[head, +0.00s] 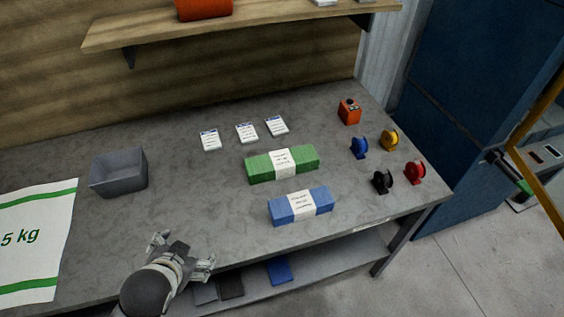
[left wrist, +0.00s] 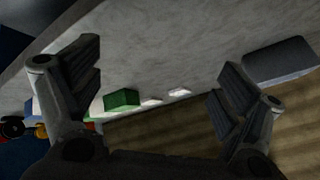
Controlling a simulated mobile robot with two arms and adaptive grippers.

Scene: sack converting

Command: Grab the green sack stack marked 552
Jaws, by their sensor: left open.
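The green sack stack (head: 258,170) lies on the grey table, right of its middle, with a white paper band (head: 283,162) around its centre. The print on the band is too small to read. The stack also shows small in the left wrist view (left wrist: 121,99). A blue sack stack (head: 283,211) with a similar white band lies just in front of it. My left gripper (head: 184,250) is open and empty near the table's front edge, left of and nearer than both stacks. Its two fingers (left wrist: 160,90) stand wide apart in the left wrist view. My right gripper is not in view.
A grey bin (head: 119,173) and a large white sack (head: 36,243) are on the left of the table. Several white cards (head: 246,132) lie behind the green stack. Coloured spools (head: 390,139) and an orange device (head: 349,111) stand at right. A wooden shelf (head: 240,30) hangs above.

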